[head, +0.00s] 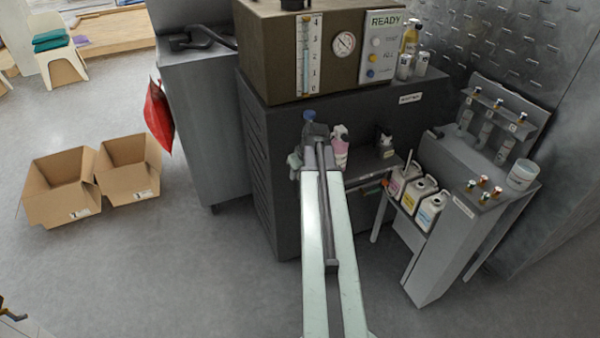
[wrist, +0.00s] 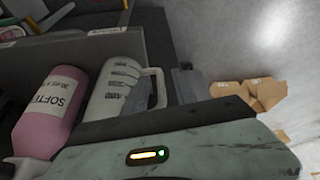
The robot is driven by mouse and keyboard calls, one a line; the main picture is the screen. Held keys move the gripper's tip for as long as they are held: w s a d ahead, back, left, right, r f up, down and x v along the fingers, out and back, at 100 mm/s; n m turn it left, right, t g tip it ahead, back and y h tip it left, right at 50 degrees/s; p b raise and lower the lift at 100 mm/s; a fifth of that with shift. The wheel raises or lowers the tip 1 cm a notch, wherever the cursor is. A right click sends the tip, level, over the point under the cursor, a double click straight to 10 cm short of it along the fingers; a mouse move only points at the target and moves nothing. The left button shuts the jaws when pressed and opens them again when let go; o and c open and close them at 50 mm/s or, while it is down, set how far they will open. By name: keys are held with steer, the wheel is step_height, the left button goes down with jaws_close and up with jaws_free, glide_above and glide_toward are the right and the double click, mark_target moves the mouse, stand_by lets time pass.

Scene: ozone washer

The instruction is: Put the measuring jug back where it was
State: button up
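The measuring jug is pale grey-white with dark graduation marks and a side handle. In the wrist view the jug (wrist: 110,92) lies beside a pink bottle labelled "SOFTE…" (wrist: 52,112). In the head view a pale shape that looks like the jug (head: 294,160) shows just left of my arm, mostly hidden. My gripper (wrist: 170,86) is at the jug's handle, with dark finger parts on both sides of it. I cannot tell whether they press on the handle. In the head view my gripper (head: 316,134) is largely hidden by my arm.
The dark washer (head: 345,125) stands behind my gripper. White labelled canisters (head: 410,192) sit right of it, by a grey bench (head: 475,178) bearing a white tub (head: 522,174). Two open cardboard boxes (head: 62,190) stand on the floor at left. The floor in front is clear.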

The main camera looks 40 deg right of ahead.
steer(key=p+v, duration=1.1)
steer(key=v, duration=0.1)
steer(key=shift+r, duration=0.15)
steer(key=w+a+f+n+g+y, duration=0.1)
steer(key=w+a, duration=0.3)
steer(key=a, duration=0.6)
steer(key=w+a+g+y, duration=0.1)
steer(key=w+a, duration=0.2)
steer(key=a, duration=0.8)
steer(key=s+a+n+g, duration=0.1)
steer(key=a+g, duration=0.1)
steer(key=a, duration=2)
steer(key=shift+s+f+g+h, duration=0.15)
steer(key=shift+f+g+h, duration=0.15)
steer(key=shift+f, duration=0.2)
